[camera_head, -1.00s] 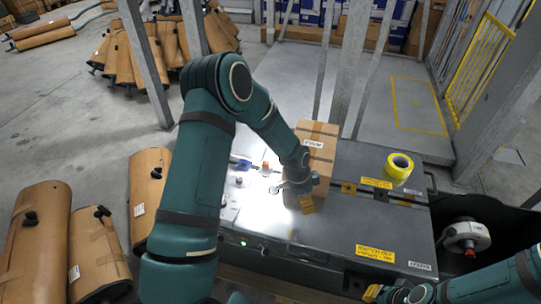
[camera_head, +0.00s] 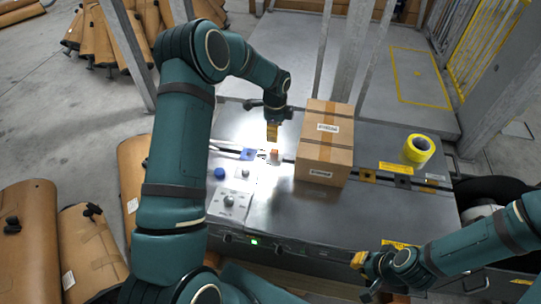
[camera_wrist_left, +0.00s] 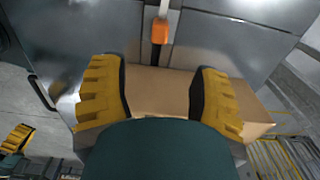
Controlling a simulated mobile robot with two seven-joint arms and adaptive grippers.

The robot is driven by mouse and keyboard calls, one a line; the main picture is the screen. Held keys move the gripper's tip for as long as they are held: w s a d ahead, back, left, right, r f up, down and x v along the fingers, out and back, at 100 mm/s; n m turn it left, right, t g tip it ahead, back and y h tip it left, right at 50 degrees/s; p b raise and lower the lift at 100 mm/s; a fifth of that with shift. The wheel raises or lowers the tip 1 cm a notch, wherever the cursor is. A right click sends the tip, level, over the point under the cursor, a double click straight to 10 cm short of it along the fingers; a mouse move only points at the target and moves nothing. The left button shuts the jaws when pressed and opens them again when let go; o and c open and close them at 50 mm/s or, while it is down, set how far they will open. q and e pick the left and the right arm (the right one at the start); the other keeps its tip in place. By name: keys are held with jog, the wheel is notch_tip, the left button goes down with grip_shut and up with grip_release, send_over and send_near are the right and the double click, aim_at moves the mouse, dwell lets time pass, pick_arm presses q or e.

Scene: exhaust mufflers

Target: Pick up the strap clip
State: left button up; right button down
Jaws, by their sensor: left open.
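A small orange piece, which looks like the strap clip (camera_wrist_left: 160,31), lies on the grey work surface at the top middle of the left wrist view. In the head view a small orange-brown piece (camera_head: 276,154) shows just below my left gripper (camera_head: 272,133). The left gripper is empty, its two yellow fingers (camera_wrist_left: 162,90) spread apart in the wrist view. The clip lies beyond the fingertips, roughly in line with the gap between them. My right gripper (camera_head: 366,274) is near the front edge at lower right; its opening is unclear.
A cardboard box (camera_head: 325,158) stands close right of the left gripper. A blue piece (camera_head: 249,155) and a panel with knobs (camera_head: 229,203) are to the left. Metal posts rise behind the surface.

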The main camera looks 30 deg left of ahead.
aim_at(274, 151)
pick_arm(q)
notch_tip(274, 151, down, 8)
jog(key=shift+f+b, duration=0.25)
jog(key=shift+b, duration=0.25)
jog(key=shift+f+b, duration=0.45)
jog(key=shift+f, duration=2.05)
jog(key=shift+o, duration=0.2)
grip_shut()
